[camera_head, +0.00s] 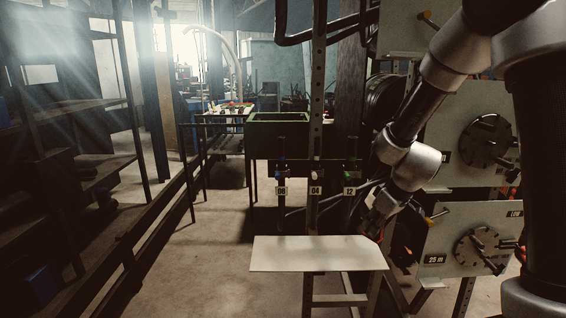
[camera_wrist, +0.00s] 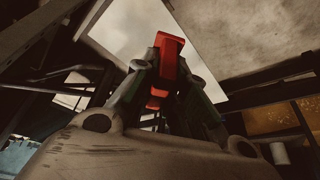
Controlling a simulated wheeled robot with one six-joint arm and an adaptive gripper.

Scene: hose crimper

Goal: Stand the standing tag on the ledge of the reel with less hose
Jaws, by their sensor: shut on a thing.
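My gripper (camera_wrist: 160,85) is shut on a red piece (camera_wrist: 168,62), which I take to be the standing tag; its lower part is between the fingers. In the head view my gripper (camera_head: 376,228) hangs low at the right end of a pale table, and only a little red shows there. The lower panel carries a "25 m" label (camera_head: 435,259) and a "LOW" label (camera_head: 515,213). I cannot make out the ledges or the hose amounts.
The pale table (camera_head: 300,254) is bare, left of my gripper. Yellow-tipped levers (camera_head: 437,215) stick out from the panels. Behind the table are valves with tags "08", "04" and "12" (camera_head: 349,190). A green bin (camera_head: 280,125) stands further back. The floor at left is open beside dark racks.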

